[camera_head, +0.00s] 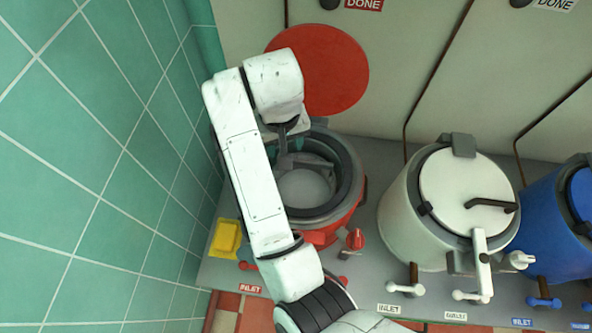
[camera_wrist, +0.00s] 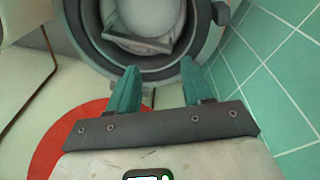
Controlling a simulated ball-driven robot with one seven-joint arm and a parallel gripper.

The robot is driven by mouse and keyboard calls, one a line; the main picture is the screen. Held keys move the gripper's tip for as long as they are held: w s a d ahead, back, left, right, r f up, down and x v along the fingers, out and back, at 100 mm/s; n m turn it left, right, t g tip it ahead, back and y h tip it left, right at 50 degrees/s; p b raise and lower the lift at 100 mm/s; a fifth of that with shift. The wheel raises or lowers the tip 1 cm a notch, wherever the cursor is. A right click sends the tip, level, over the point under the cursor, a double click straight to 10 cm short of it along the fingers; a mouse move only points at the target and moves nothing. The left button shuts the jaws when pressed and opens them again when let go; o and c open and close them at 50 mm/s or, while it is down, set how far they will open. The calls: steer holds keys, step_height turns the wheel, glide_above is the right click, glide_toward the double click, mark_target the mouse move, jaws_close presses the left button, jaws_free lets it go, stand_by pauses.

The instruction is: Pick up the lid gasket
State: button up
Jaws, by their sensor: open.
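A dark ring, which looks like the lid gasket (camera_head: 350,184), lies around the open mouth of the red kettle (camera_head: 325,231). In the wrist view the dark ring (camera_wrist: 91,46) curves across the top, just beyond my fingers. My gripper (camera_wrist: 158,67) is open, with its two teal fingers apart and nothing between them. The fingertips overlap the near side of the kettle's rim in that view; I cannot tell whether they touch it. In the head view my arm hides most of the gripper and the kettle's left side.
Teal tiled wall (camera_head: 95,150) stands close on the left. A red disc (camera_head: 325,75) is behind the red kettle. A white kettle (camera_head: 418,226) with its lid shut and a blue kettle (camera_head: 560,235) stand to the right.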

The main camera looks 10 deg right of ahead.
steer(key=s+a+r+n+g, duration=0.1)
steer(key=s+a, duration=0.1)
steer(key=a, duration=0.7)
steer(key=shift+y, duration=0.3)
steer(key=f, duration=0.3)
steer(key=f+b, duration=0.1)
steer(key=shift+s+a+f, duration=0.2)
steer(key=shift+s+f, duration=0.05)
steer(key=shift+f, duration=0.15)
steer(key=shift+w+d+f+p, duration=0.1)
steer(key=shift+f+p, duration=0.25)
steer(key=shift+f, duration=1.05)
steer(key=shift+w+d+f+p, duration=0.1)
steer(key=shift+f+p, duration=0.2)
steer(key=shift+f, duration=1.05)
steer(key=shift+c, duration=0.2)
jaws_close()
